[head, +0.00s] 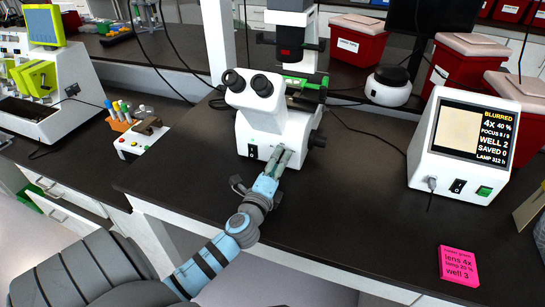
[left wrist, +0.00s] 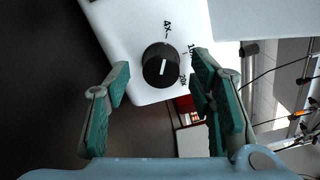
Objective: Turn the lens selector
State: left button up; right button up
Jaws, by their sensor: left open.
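The lens selector is a black round knob (left wrist: 160,65) on a white panel of the microscope, with handwritten marks around it, a "4x" mark (left wrist: 168,27) among them. Its white pointer line stands nearly upright in the left wrist view, towards the 4x mark. My left gripper (left wrist: 165,88) is open and empty. Its green-padded fingers are spread to either side of the knob, and I see no contact. My right gripper is not in view.
A display box (head: 464,147) at right reads BLURRED, 4x, 40%, WELL 2. A pink note (head: 458,266) reads lens 4x, lamp 20%, well 3. A small white box (head: 141,139) stands left of the microscope. The dark bench (head: 340,215) in front is mostly clear.

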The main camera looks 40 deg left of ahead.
pick_arm(q)
jog(key=v, duration=1.1)
jog(key=shift+s+r, duration=0.1)
